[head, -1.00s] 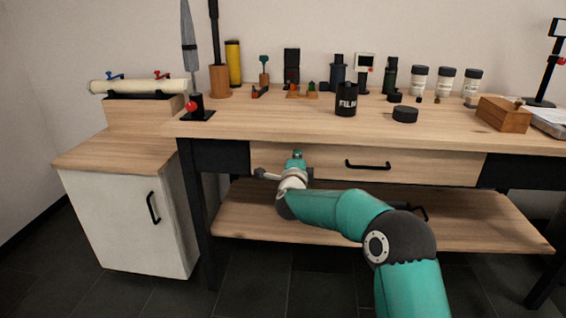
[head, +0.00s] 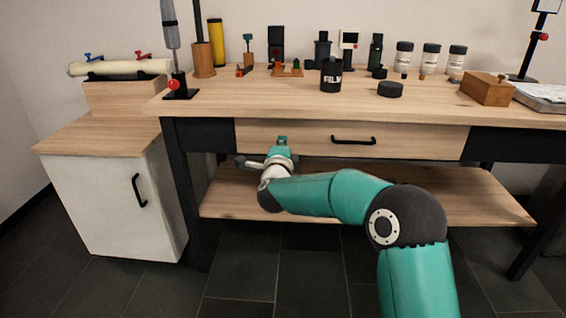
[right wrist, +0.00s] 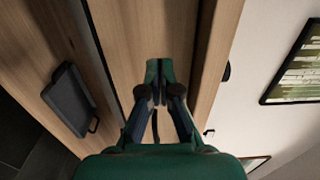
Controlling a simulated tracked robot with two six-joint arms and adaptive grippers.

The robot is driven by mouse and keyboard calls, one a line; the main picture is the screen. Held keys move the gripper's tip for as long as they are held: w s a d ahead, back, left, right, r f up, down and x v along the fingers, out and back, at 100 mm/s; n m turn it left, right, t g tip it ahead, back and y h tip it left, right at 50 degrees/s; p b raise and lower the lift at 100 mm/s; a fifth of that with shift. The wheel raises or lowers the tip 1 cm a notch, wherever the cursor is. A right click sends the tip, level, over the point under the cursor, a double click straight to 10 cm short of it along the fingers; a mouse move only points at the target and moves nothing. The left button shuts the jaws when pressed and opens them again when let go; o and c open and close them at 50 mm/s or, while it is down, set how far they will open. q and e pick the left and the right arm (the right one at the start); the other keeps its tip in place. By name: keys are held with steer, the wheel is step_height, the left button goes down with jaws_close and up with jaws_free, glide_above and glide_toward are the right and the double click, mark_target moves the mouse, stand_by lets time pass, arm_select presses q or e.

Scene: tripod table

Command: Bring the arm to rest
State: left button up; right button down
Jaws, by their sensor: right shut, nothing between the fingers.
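My right arm reaches in from the lower right of the head view. My right gripper (head: 282,141) is in front of the left part of the table's drawer front, below the tabletop edge. In the right wrist view its two fingers (right wrist: 158,83) are together with nothing between them. I cannot tell whether it touches the drawer. My left gripper is not in view.
The wooden table (head: 240,103) carries a black film can (head: 331,76), a black lid (head: 390,90), a wooden box (head: 487,89) and several bottles. The drawer has a black handle (head: 353,141). A white cabinet (head: 105,205) stands left. A dark tray (right wrist: 70,100) shows below.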

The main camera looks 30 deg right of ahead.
steer(key=p+v, duration=0.1)
steer(key=v, duration=0.7)
step_height(320, 180, down, 18)
steer(key=s+n+g+y, duration=0.2)
steer(key=n+y, duration=0.1)
steer(key=s+a+f+n+g+y, duration=0.2)
steer(key=s+a+f+n, duration=0.15)
steer(key=f, duration=0.45)
steer(key=s+a+f+n+g+y, duration=0.2)
steer(key=s+a+f+n, duration=0.15)
steer(key=f, duration=0.45)
steer(key=s+a+f+n+g+y+p, duration=0.1)
steer(key=s+a+f+n+g+y, duration=0.2)
steer(key=s, duration=0.4)
steer(key=s+a+f+n+g+y, duration=0.1)
steer(key=s+a+f+n, duration=0.1)
steer(key=s+a+f, duration=0.35)
steer(key=s+a+n+g+y, duration=0.1)
steer(key=s+a+n+g, duration=0.1)
steer(key=s+a+n, duration=0.3)
steer(key=s+n+g+y, duration=0.2)
steer(key=s+n+g, duration=0.1)
steer(key=s, duration=0.5)
step_height(320, 180, up, 37)
steer(key=p, duration=3.8)
steer(key=shift+w+t, duration=0.3)
